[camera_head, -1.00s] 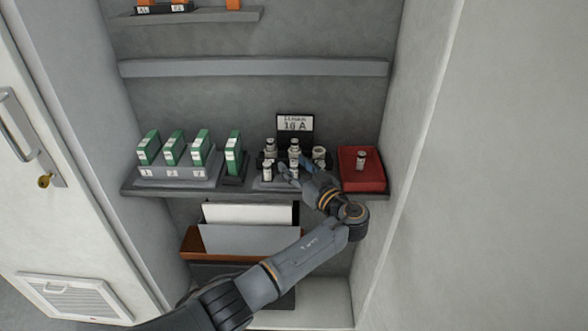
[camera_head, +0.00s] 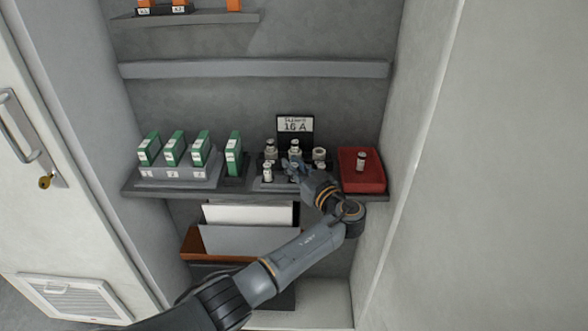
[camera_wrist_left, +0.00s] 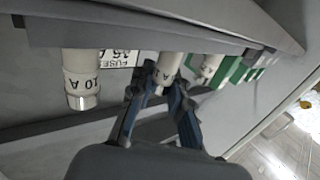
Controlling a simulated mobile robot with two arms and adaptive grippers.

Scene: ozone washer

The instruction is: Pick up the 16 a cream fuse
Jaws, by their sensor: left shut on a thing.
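Several cream fuses stand in a grey holder on the shelf, below a sign (camera_head: 295,124) reading 16 A. Among them are one at the back left (camera_head: 270,148), one at the back middle (camera_head: 294,147) and one at the front left (camera_head: 267,171). My left gripper (camera_head: 294,168) is at the front middle of the holder. In the left wrist view its fingers (camera_wrist_left: 160,97) are shut on a cream fuse (camera_wrist_left: 168,67), whose full marking I cannot read. Another cream fuse (camera_wrist_left: 81,78) stands apart from the fingers. My right gripper is not in view.
Green modules (camera_head: 172,152) stand at the left on the grey shelf (camera_head: 140,190). The cabinet side wall (camera_head: 400,120) is at the right.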

